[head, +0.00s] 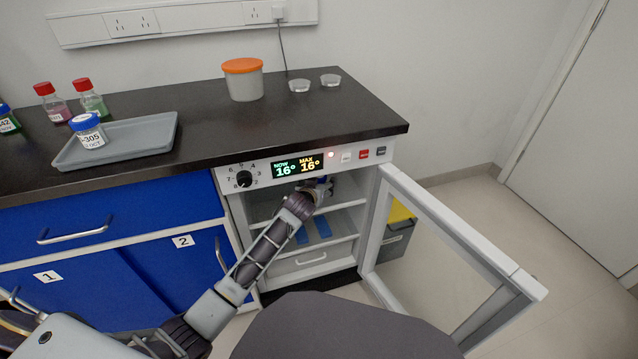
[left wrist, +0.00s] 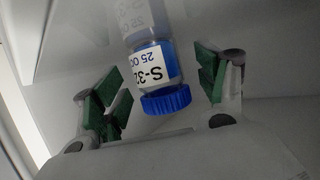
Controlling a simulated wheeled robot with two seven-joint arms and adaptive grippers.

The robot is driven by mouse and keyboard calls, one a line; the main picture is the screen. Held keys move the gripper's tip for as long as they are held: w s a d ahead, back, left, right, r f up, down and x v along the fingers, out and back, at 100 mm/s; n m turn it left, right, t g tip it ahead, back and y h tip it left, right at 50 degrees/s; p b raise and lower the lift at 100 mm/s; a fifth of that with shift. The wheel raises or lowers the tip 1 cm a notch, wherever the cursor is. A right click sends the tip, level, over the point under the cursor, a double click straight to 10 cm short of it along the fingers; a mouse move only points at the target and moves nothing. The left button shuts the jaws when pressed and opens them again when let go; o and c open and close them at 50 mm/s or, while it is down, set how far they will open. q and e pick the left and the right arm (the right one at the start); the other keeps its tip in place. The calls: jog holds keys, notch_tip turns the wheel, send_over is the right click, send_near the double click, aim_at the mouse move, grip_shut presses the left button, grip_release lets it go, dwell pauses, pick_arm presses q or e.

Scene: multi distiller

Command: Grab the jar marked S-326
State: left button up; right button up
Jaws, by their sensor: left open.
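In the left wrist view a jar with a blue ribbed cap (left wrist: 152,72) shows upside down in the picture. Its label reads "S-32" and "25 OC"; the last digit is cut off. My left gripper (left wrist: 160,85) is open, with green pads on both sides of the jar and gaps between them and the jar. In the head view my left gripper (head: 318,192) is inside the open cabinet, below the temperature display, and hides most of the jar. My right gripper is not clearly in view.
The cabinet's glass door (head: 455,235) stands open to the right. The cabinet's display (head: 298,166) reads 16° twice. On the dark counter are a grey tray (head: 160,128) with a jar marked 305 (head: 88,131), red-capped jars (head: 90,98) and an orange-lidded tub (head: 243,80).

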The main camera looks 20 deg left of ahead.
pick_arm(q)
jog(key=c, duration=1.2)
pick_arm(e)
jog(key=shift+w+r, duration=0.1)
jog(key=shift+w, duration=0.1)
pick_arm(q)
jog(key=shift+o, duration=0.2)
jog(key=shift+r, duration=0.15)
pick_arm(e)
jog(key=shift+s, duration=0.1)
pick_arm(q)
jog(key=shift+r+p, duration=0.5)
jog(key=shift+r, duration=0.15)
jog(key=shift+r+p, duration=0.55)
jog(key=shift+r, duration=0.4)
jog(key=shift+s, duration=0.2)
jog(key=s+p, duration=0.4)
jog(key=s, duration=1.3)
jog(key=shift+s+d+p, duration=0.3)
pick_arm(e)
jog(key=s+d+r+n+g+h, duration=0.1)
jog(key=d+r+g+h, duration=0.1)
jog(key=r, duration=1.2)
jog(key=shift+s+d+g, duration=0.2)
jog(key=shift+d+g, duration=0.1)
jog(key=shift+d, duration=0.4)
jog(key=shift+w, duration=0.1)
